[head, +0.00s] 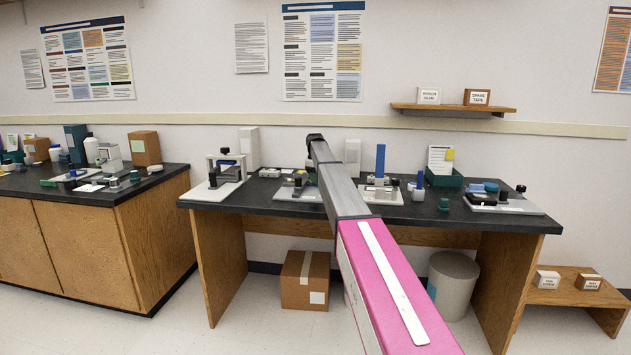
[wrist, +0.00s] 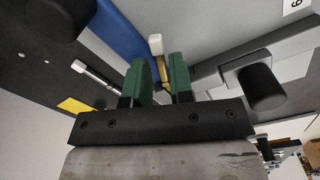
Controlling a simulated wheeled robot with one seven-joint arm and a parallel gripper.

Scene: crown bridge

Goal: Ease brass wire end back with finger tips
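In the wrist view a brass-coloured piece (wrist: 162,68) with a white block-like end (wrist: 155,44) shows beyond and between my finger tips. I take it for the brass wire end, but it is small and partly hidden by the fingers. My gripper (wrist: 161,66) has two green fingers with a clear gap between them. It is open, and I see nothing clamped. I cannot tell whether a finger touches the brass piece. In the head view my arm reaches over the dark bench (head: 258,197) and hides the gripper and the brass piece.
In the wrist view a blue bar (wrist: 122,32) and a metal rod (wrist: 97,76) lie left of the fingers. A black knob (wrist: 262,86) stands close on the right. In the head view a white-based fixture (head: 222,178) and a green tray (head: 444,180) stand on the bench.

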